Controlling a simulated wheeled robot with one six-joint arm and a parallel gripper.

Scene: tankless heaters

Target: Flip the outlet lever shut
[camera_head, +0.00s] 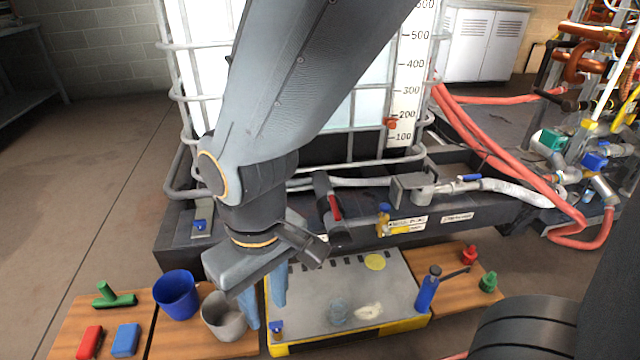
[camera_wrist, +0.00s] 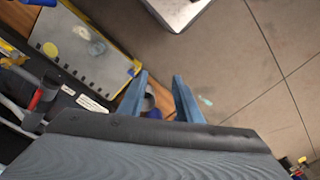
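A red lever (camera_head: 335,207) sits on a dark valve at the low front of the caged white tank (camera_head: 370,103). The red lever also shows at the left of the wrist view (camera_wrist: 36,99), running along the dark valve body. Whether the valve is open or shut I cannot tell. My gripper (camera_head: 264,303) has two blue fingers, spread apart and empty. It points down near the grey cup and the left end of the grey board, below and left of the lever and apart from it. In the wrist view the open fingers (camera_wrist: 160,80) have floor beyond their tips.
Low wooden boards hold a blue cup (camera_head: 176,295), a grey cup (camera_head: 222,318), red and blue blocks, and a green T-shaped piece. Red hoses (camera_head: 500,150) run at right. Floor at left is clear.

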